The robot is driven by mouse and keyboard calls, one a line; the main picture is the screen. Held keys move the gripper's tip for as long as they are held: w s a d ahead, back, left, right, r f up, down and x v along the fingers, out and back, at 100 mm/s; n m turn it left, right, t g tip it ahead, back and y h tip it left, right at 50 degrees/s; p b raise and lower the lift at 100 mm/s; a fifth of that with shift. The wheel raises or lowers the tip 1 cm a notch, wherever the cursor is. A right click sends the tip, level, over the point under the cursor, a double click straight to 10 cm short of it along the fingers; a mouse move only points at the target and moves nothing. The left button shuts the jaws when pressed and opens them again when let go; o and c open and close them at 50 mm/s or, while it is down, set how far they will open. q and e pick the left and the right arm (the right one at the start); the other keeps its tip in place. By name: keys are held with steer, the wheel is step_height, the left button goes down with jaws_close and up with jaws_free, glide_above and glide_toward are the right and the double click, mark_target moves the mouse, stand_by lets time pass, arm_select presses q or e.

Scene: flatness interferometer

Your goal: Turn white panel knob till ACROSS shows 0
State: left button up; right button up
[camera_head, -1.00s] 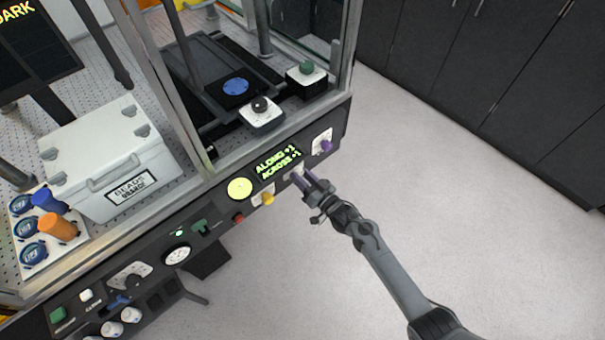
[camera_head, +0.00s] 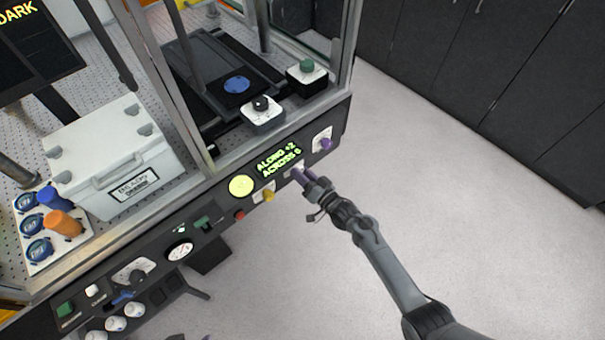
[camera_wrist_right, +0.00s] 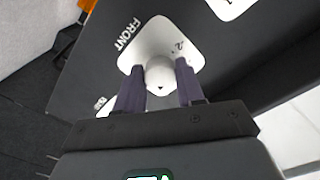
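The white panel knob (camera_wrist_right: 160,75) sits on a white plate marked FRONT (camera_wrist_right: 150,42) in the right wrist view. My right gripper (camera_wrist_right: 160,80) has its purple fingers on either side of the knob, appearing to touch it; it is shut on it. In the head view the right gripper (camera_head: 301,174) meets the front panel below the display and hides most of the knob. The green display (camera_head: 278,162) reads ALONG +2 and ACROSS with what looks like 0. A tiny dark purple bit at the bottom edge of the head view may be my left gripper.
A purple knob (camera_head: 325,144) is right of the white knob; a yellow knob (camera_head: 268,195) and a round yellow-green button (camera_head: 241,186) are to its left. A white box (camera_head: 110,150) stands on the bench. Open floor lies to the right.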

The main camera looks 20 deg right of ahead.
steer(key=o, duration=0.4)
steer(key=shift+o, duration=0.2)
steer(key=shift+s, duration=0.1)
steer(key=p+v, duration=0.2)
steer(key=v, duration=0.8)
steer(key=shift+s, duration=0.35)
steer(key=shift+d, duration=0.1)
